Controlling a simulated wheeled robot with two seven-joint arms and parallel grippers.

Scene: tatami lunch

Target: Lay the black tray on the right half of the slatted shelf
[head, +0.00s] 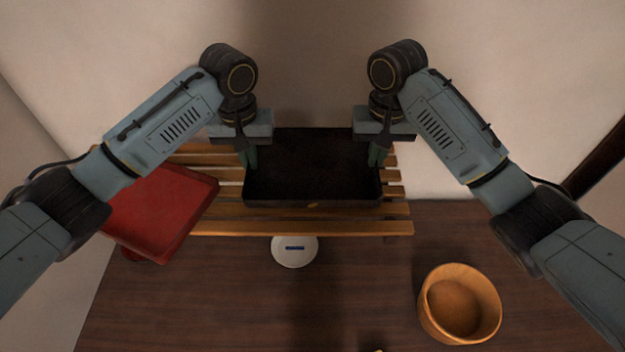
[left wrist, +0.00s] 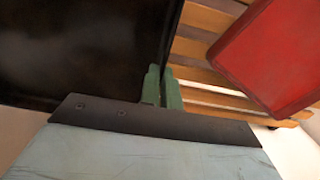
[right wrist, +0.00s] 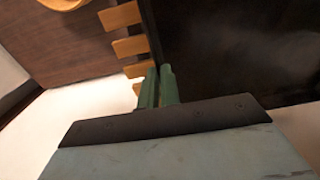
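The black tray (head: 312,203) is over the right half of the slatted shelf (head: 330,228), looking level, with bare slat ends showing to its right. I cannot tell whether it touches the slats. My left gripper (head: 250,158) is shut on the tray's left wall; its green fingers pinch the edge in the left wrist view (left wrist: 163,88). My right gripper (head: 377,156) is shut on the right wall, as the right wrist view (right wrist: 157,88) also shows. The tray looks empty. Its underside and the slats beneath are hidden.
A red tray (head: 160,210) lies askew at the shelf's left end, overhanging the front, close to my left arm. A white round dish (head: 295,258) with a blue mark sits before the shelf. A wooden tub (head: 460,305) stands front right. A wall is behind.

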